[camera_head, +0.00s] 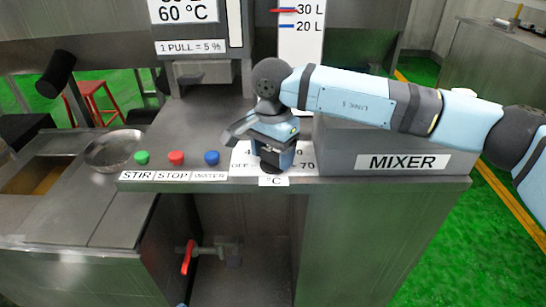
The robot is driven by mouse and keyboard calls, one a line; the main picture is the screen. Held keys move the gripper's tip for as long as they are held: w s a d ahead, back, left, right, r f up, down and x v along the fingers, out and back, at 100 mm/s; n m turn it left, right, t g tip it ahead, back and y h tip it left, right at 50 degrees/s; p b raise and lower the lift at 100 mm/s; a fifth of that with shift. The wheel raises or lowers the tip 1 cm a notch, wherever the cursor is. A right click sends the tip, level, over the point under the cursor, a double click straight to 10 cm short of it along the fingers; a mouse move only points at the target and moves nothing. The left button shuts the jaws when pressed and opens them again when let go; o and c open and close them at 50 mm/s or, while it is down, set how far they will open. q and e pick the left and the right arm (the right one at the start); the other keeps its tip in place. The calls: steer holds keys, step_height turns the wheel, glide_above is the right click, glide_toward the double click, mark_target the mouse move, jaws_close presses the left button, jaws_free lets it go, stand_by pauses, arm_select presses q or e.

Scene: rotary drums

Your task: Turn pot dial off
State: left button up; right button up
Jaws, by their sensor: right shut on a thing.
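The pot dial is hidden beneath my right gripper (274,166). Around it shows a white dial plate (243,164) with parts of "OFF" and "70" readable and a "°C" label (273,181) at the front edge. My right arm reaches in from the right, and the gripper points down onto the plate. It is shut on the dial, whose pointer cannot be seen. At the left, a dark cylinder (56,75) may be part of my left arm, but no left gripper fingers show.
Green (141,157), red (176,158) and blue (211,157) buttons sit left of the plate, labelled STIR, STOP and WATER. A MIXER box (345,160) stands right. A red-handled valve (188,257) is below the counter.

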steer(key=n+b, duration=0.1)
steer(key=n, duration=0.2)
steer(key=shift+n, duration=0.3)
steer(key=n, duration=0.2)
steer(key=shift+n+b, duration=0.35)
steer(key=shift+n, duration=0.05)
arm_select(q)
steer(key=r, duration=0.1)
steer(key=w+d+r+t+h, duration=0.1)
steer(key=r, duration=0.1)
steer(key=w+d+r+t, duration=0.1)
steer(key=shift+d+r, duration=0.15)
steer(key=shift+r, duration=0.25)
arm_select(e)
steer(key=shift+n, duration=0.5)
steer(key=o, duration=0.9)
steer(key=shift+s, duration=0.1)
steer(key=shift+o, duration=0.2)
steer(key=shift+r, duration=0.15)
